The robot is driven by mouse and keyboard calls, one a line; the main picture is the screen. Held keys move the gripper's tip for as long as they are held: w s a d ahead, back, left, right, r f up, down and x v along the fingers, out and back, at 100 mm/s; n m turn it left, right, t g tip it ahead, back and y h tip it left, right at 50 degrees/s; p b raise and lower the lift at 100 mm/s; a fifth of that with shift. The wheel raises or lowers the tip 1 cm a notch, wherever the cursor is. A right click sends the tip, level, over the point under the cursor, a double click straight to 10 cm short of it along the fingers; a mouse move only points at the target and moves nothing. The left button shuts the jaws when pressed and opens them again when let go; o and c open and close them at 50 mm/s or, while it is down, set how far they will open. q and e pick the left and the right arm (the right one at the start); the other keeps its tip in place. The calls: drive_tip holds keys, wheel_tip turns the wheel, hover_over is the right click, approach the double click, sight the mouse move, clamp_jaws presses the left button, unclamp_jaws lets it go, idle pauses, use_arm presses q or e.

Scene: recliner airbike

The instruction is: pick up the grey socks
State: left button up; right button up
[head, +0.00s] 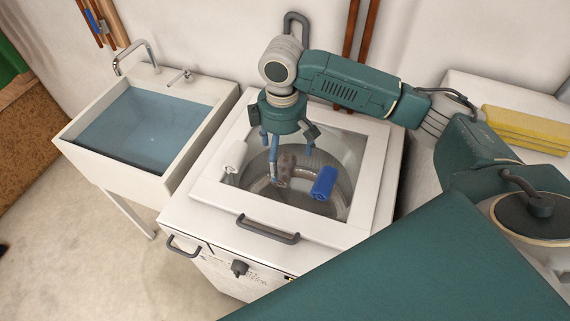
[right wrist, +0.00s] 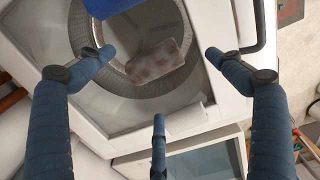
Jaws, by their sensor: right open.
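A grey-brown mottled roll (head: 287,166), which looks like the grey socks, lies within the washer's round window area. It also shows in the right wrist view (right wrist: 155,61), between and beyond the fingertips. My right gripper (head: 281,155) points down over it, fingers spread and empty; it also shows in the right wrist view (right wrist: 158,72). One finger hides part of the roll in the head view. I cannot tell whether the fingers touch anything. My left gripper is not in view.
A blue roll (head: 323,183) lies right of the mottled one, and a white roll (head: 235,160) lies to the left. The white washer (head: 208,212) has a raised front handle (head: 268,229). A water-filled sink (head: 143,122) stands left. Yellow folded cloths (head: 525,128) lie at right.

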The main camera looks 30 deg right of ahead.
sight(284, 164)
drive_tip(key=shift+s+d+f, duration=0.1)
drive_tip(key=shift+f, duration=0.75)
drive_tip(key=f, duration=0.1)
drive_tip(key=f+p, duration=0.1)
drive_tip(key=f, duration=0.1)
drive_tip(key=w+f+p, duration=0.1)
drive_tip(key=shift+d+f, duration=0.15)
drive_tip(key=shift+d, duration=0.1)
drive_tip(key=shift+f, duration=0.55)
drive_tip(key=c, duration=1.4)
drive_tip(key=shift+c, duration=0.2)
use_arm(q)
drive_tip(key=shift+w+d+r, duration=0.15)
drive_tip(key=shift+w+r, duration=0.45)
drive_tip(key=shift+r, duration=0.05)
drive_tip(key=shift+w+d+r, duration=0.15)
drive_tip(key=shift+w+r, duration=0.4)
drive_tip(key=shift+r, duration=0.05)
use_arm(e)
drive_tip(key=shift+r, duration=0.15)
